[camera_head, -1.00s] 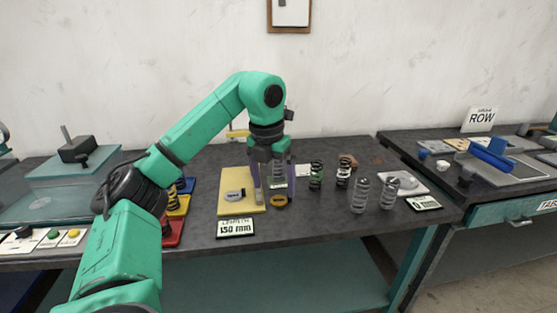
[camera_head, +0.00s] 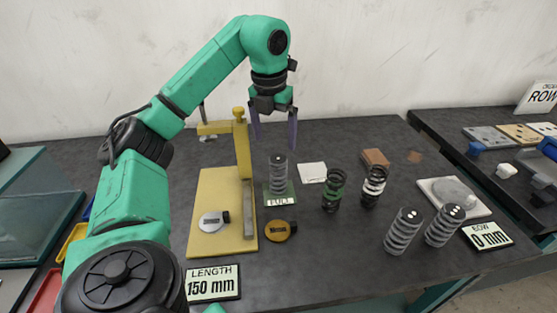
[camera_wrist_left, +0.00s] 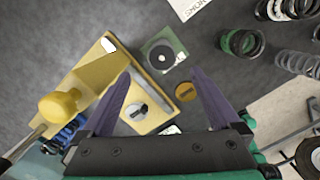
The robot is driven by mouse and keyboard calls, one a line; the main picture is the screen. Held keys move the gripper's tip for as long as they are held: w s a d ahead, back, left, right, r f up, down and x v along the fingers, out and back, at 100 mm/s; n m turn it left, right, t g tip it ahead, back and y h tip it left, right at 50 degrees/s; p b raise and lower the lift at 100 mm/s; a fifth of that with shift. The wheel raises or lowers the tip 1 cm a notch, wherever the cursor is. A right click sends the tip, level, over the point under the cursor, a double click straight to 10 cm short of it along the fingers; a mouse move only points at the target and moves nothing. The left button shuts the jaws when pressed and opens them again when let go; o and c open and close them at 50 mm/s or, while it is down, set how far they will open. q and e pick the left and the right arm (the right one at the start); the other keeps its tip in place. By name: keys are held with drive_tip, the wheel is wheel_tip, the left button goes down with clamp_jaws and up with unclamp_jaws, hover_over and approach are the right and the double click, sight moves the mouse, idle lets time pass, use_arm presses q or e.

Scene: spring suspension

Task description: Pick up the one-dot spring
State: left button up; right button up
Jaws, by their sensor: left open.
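A grey coil spring (camera_head: 278,174) stands upright on a green pad labelled FULL (camera_head: 279,200). From above, in the left wrist view, the dark cap of this spring (camera_wrist_left: 161,57) shows one white dot. My left gripper (camera_head: 274,128) is open and empty above and behind it in the head view, apart from it. In the left wrist view my gripper (camera_wrist_left: 163,74) has its fingers spread with the spring just beyond the tips.
A yellow gauge stand (camera_head: 212,190) with a post is left of the spring. A yellow round piece (camera_head: 280,231) lies in front. A green-and-black spring (camera_head: 333,190) and a black-and-white spring (camera_head: 373,187) stand to the right.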

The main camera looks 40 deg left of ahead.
sight(279, 168)
use_arm(q)
wheel_tip(279, 168, down, 5)
drive_tip(key=shift+w+d+r+b, duration=0.1)
drive_tip(key=shift+b, duration=0.25)
drive_tip(key=f, duration=0.3)
drive_tip(key=w+f, duration=0.1)
drive_tip(key=f, duration=0.2)
drive_tip(key=shift+w+f+p, duration=0.1)
drive_tip(key=shift+w+p, duration=0.1)
drive_tip(key=shift+p, duration=0.15)
drive_tip(key=shift+w+a+f, duration=0.1)
drive_tip(key=shift+a+f, duration=0.1)
drive_tip(key=shift+f, duration=0.05)
drive_tip(key=c, duration=1.2)
clamp_jaws()
use_arm(e)
drive_tip(key=shift+s+f, duration=0.3)
drive_tip(key=shift+f, duration=0.65)
